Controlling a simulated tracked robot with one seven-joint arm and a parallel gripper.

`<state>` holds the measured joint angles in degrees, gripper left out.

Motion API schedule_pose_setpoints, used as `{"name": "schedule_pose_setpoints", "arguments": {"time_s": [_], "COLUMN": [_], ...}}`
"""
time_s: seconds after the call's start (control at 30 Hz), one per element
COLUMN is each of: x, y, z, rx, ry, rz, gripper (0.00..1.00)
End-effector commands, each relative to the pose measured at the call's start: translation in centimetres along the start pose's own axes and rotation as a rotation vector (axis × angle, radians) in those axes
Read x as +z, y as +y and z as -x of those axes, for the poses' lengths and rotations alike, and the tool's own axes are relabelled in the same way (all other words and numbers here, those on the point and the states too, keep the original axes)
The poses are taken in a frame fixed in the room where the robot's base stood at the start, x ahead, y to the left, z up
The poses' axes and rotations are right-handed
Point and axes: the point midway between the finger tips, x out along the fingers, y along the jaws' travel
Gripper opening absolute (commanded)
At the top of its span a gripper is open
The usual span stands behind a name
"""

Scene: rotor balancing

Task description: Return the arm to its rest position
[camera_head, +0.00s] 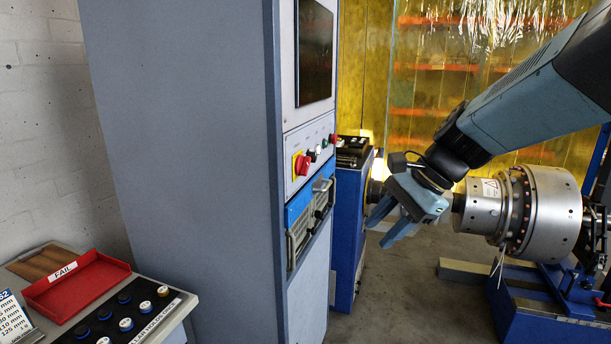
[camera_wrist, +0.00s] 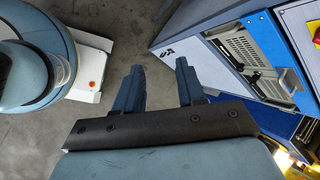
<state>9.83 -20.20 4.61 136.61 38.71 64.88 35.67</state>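My gripper (camera_head: 388,222) hangs at the end of my blue-grey arm, which comes in from the upper right in the head view. Its two blue fingers point down and to the left, and it is left of the silver rotor (camera_head: 545,215) in the picture. In the wrist view my gripper (camera_wrist: 160,75) shows two fingers spread apart with only bare floor between them. It is open and empty. I cannot tell from the head view whether it touches the rotor's shaft end.
A tall grey cabinet (camera_head: 190,150) with a red switch (camera_head: 302,164) stands left of the arm. A blue machine (camera_head: 347,230) stands behind it. A bench at lower left holds a red FAIL tray (camera_head: 78,284) and several round knobs. Grey floor (camera_head: 410,290) is clear below the gripper.

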Motion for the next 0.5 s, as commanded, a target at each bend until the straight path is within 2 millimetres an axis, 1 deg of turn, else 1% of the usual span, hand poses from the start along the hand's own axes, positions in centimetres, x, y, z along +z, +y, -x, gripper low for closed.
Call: {"name": "schedule_pose_setpoints", "arguments": {"time_s": [0.1,0.3,0.4,0.5], "x": [0.1,-0.5,-0.9,-1.2], "y": [2.5,6.0,7.3,8.2], "z": [1.3,3.9,5.3,6.5], "rx": [0.043,0.147,0.205,0.257], "ry": [0.137,0.358,0.455,0.531], "rz": [0.241,0.647,0.828,0.968], "gripper": [0.39,0.39,0.39,0.39]}}
